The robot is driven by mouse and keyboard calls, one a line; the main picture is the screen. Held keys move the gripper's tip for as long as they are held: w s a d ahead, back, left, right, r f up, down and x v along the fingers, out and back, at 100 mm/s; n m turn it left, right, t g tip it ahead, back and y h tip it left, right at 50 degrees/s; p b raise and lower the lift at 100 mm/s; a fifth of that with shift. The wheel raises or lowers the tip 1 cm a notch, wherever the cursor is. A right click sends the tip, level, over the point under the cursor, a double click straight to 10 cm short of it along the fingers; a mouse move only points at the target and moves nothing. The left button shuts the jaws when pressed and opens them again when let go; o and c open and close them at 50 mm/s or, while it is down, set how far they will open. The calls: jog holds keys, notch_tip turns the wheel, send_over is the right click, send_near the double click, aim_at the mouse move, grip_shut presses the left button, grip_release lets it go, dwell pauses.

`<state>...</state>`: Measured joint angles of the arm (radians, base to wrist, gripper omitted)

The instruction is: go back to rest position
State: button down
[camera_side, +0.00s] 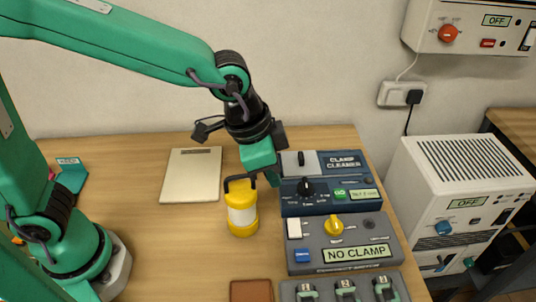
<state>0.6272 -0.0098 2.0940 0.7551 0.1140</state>
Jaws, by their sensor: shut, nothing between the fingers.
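My arm reaches in from the upper left and bends down over the middle of the table. My gripper (272,181) points downward, shut and empty, at the left edge of the blue clamp cleaner box (291,209). Its fingertips are small here and partly hard to make out. A yellow lantern (242,215) with a dark handle stands upright just left of and below the gripper. I cannot tell whether the gripper touches the box.
A grey box reading NO CLAMP (312,268) lies in front of the cleaner. Several clamps (345,289) sit at the front edge, beside a brown block (251,291). A pale clipboard-like panel (191,175) lies behind the lantern. The table's left-middle (140,215) is clear.

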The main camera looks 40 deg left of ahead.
jog(key=s+a+r+n+t, duration=0.1)
jog(key=s+a+n, duration=0.1)
jog(key=a, duration=0.5)
jog(key=s+a+r+n+t+y, duration=0.1)
jog(key=s+a+r+n, duration=0.1)
jog(key=a, duration=0.6)
jog(key=s+a+r+n+y, duration=0.1)
jog(key=s+a+n, duration=0.3)
jog(key=a, duration=0.4)
jog(key=shift+s+r+t, duration=0.4)
jog(key=shift+s+r, duration=0.2)
jog(key=shift+s, duration=0.25)
